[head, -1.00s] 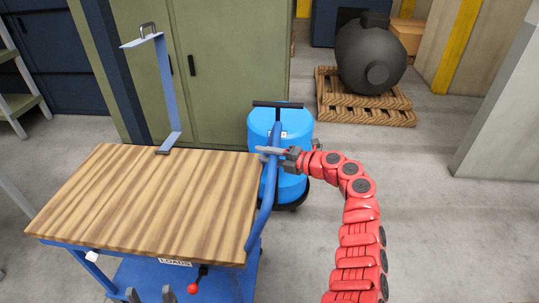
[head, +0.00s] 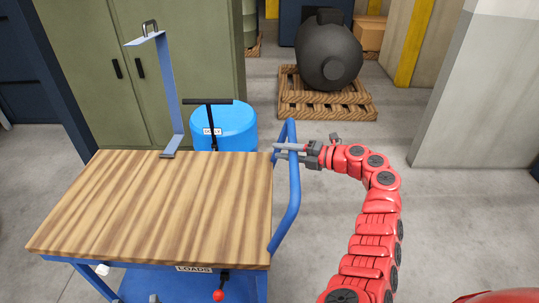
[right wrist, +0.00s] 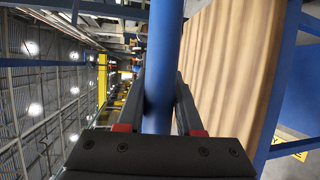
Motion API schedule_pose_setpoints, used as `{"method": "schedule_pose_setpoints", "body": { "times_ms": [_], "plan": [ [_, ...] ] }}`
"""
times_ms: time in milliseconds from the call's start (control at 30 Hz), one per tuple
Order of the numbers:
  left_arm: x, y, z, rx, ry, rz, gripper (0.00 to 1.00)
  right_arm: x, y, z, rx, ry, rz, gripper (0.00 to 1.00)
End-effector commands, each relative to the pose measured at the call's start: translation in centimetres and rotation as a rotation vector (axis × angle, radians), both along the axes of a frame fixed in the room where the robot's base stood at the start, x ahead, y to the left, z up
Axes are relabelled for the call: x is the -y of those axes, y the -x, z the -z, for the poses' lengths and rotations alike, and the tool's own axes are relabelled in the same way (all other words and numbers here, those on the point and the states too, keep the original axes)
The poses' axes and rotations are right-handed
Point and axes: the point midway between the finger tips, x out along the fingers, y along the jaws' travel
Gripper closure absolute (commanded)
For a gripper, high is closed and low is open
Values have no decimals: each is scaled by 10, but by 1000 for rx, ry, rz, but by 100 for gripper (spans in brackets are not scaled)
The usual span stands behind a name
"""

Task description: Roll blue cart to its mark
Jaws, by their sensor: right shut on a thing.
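The blue cart has a wooden top (head: 165,205), a blue frame and a lower blue deck with a LOADS label (head: 194,268). Its tubular blue handle (head: 289,205) rises at the right end. My right gripper (head: 290,151) is shut on the upper part of this handle; the right wrist view (right wrist: 158,95) shows the blue tube between the two fingers. A blue bracket (head: 169,95) stands at the cart's far edge. My left gripper is not in view. A yellow marking (right wrist: 292,148) shows low in the right wrist view; I cannot tell whether it is the cart's mark.
A blue drum (head: 236,120) with a black T-handle stands close behind the cart. Green cabinets (head: 195,65) stand at the back left. A black tank (head: 327,55) sits on a wooden pallet (head: 320,110). A grey pillar (head: 470,90) is at right. Grey floor between is clear.

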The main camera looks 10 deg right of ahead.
Motion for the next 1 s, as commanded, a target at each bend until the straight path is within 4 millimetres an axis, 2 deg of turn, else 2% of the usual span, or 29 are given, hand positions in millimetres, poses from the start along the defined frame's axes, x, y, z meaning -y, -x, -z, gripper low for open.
{"method": "schedule_pose_setpoints", "body": {
  "times_ms": [100, 233, 700, 733, 867, 900, 1000],
  "plan": [
    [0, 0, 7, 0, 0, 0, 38, 14, 4, 3, -1, 2, 0, 100],
    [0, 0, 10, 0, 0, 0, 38, 24, 7, 1, 1, 2, -3, 100],
    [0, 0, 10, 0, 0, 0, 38, 29, 9, 0, 0, 3, -3, 100],
    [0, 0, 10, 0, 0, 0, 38, 29, 9, 0, 0, 3, -3, 62],
    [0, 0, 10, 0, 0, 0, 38, 28, 9, 0, 1, 2, -3, 38],
    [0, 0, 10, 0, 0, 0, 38, 28, 9, 0, 1, 2, -3, 36],
    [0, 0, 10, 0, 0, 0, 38, 28, 9, 0, 1, 2, -3, 36]
  ]
}}
